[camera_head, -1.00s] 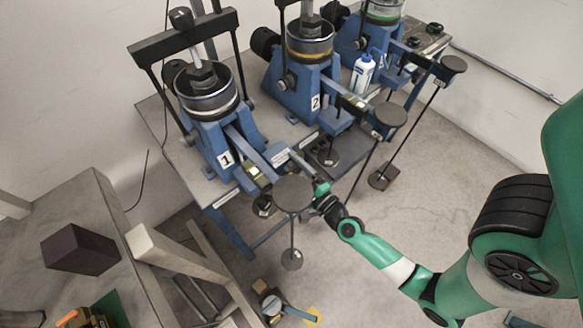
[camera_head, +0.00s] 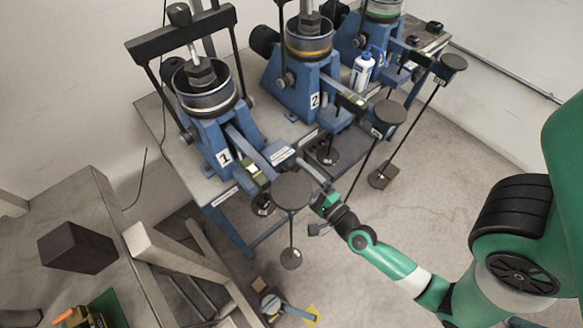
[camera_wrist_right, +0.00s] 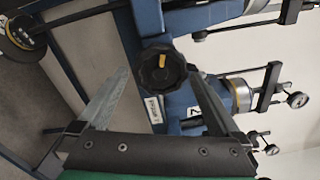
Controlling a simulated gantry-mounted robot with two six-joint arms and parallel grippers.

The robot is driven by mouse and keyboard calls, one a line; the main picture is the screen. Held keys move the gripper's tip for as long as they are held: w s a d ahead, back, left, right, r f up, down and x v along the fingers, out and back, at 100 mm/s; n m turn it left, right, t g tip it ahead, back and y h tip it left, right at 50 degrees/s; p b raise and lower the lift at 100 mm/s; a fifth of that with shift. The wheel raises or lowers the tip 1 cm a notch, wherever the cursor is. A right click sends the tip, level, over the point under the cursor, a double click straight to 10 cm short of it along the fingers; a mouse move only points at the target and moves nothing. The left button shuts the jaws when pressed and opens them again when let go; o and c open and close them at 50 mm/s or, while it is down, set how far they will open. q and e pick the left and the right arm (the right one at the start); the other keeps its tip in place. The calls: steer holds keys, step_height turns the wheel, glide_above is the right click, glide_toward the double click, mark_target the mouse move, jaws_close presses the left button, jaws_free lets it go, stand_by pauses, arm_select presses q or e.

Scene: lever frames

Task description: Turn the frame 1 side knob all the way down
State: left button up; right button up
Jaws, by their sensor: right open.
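Frame 1 (camera_head: 222,150) is the blue lever frame marked 1, nearest on the table in the head view. In the right wrist view a round black knob with a small yellow mark (camera_wrist_right: 162,69) sits on a blue face. My right gripper (camera_head: 310,195) is open beside the front end of frame 1's lever. In the wrist view its two grey fingers (camera_wrist_right: 158,74) spread on either side of the knob, which lies between the tips in the picture; I cannot tell whether they touch it. In the head view I cannot clearly pick out this knob. My left gripper is not in view.
The lever's round disc (camera_head: 292,190) is close to my right gripper. Frame 2 (camera_head: 303,85) stands behind frame 1, with a white bottle (camera_head: 362,72) beyond. A dark block (camera_head: 76,247) lies on a side table at the left. The floor at the right is open.

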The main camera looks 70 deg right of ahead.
steer(key=shift+v, duration=1.15)
